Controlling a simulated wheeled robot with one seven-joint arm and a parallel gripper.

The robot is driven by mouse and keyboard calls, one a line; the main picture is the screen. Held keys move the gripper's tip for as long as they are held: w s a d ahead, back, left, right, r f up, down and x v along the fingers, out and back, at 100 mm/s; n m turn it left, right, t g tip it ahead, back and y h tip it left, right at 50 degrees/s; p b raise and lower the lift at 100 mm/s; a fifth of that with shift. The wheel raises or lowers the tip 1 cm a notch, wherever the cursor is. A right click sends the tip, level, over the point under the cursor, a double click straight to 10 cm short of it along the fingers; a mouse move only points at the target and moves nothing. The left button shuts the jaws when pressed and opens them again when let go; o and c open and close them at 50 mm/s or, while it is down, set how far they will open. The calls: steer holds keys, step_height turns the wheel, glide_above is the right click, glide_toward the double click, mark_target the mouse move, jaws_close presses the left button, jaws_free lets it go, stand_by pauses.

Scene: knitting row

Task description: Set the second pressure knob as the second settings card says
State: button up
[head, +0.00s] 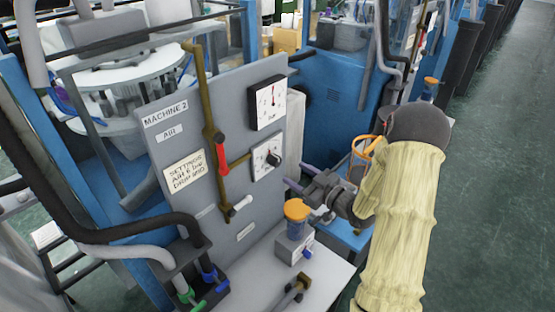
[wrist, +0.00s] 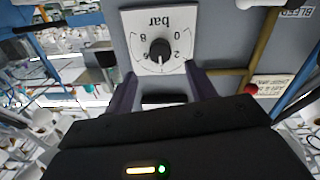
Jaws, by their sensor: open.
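The upright grey panel (head: 215,140) is labelled MACHINE 2 and AIR. Its settings card (head: 186,175) seems to read AIR 6 bar, with a line below too small to be sure of. The black pressure knob (head: 273,159) sits on a square white dial plate. In the wrist view the knob (wrist: 160,50) shows upside down, with 0, 2, 6 and 8 around it. Its white mark points down, between 2 and 6. My gripper (head: 292,190) is to the right of the panel, in front of the knob. In the wrist view its two fingers (wrist: 161,84) are apart and empty, short of the knob.
A white gauge (head: 268,102) is above the knob. A brass pipe with a red-handled valve (head: 222,157) runs left of it. An orange-capped cup (head: 297,217) stands on a white block below my gripper. Blue machines stand behind; the floor at right is open.

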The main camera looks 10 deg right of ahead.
mark_target(279, 163)
steer(key=p+x, duration=0.2)
steer(key=x, duration=0.6)
steer(key=shift+w+a, duration=0.25)
steer(key=shift+a, duration=0.05)
steer(key=c, duration=1)
